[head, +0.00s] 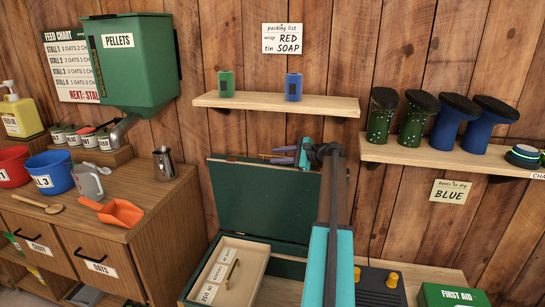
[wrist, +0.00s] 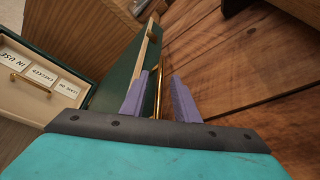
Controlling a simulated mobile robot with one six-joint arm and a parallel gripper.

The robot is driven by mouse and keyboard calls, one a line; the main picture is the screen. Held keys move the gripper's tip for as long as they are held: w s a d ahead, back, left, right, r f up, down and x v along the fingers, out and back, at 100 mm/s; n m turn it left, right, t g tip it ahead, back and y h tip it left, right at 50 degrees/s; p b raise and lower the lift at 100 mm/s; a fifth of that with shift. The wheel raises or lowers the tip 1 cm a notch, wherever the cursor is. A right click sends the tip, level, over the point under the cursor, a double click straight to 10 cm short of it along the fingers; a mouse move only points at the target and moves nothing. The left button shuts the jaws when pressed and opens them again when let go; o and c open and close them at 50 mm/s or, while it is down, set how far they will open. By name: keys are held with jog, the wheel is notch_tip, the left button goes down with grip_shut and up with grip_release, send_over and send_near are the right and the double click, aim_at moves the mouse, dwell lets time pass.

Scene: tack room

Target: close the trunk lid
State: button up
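The green trunk (head: 195,286) stands at the lower middle of the head view. Its lid (head: 262,200) is open and stands up roughly vertical near the plank wall. My gripper (head: 277,155) is at the lid's top edge, with purple fingers pointing left. In the wrist view, my gripper (wrist: 156,84) has its fingers apart, one on each side of the lid's edge. The lid (wrist: 118,72) runs away from it, and a brass-coloured strip shows between the fingers. I cannot tell whether either finger touches it. My arm hides the trunk's right part.
A cream tray (head: 215,262) with labels and a brass handle sits in the trunk. A wooden cabinet (head: 125,225) is at left. A shelf (head: 275,104) with two tins is above the lid; a boot shelf (head: 430,155) is at right. A green first aid box (head: 452,295) is lower right.

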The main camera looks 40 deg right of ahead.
aim_at(273, 156)
jog(key=shift+x, duration=1.5)
jog(key=shift+c, duration=0.4)
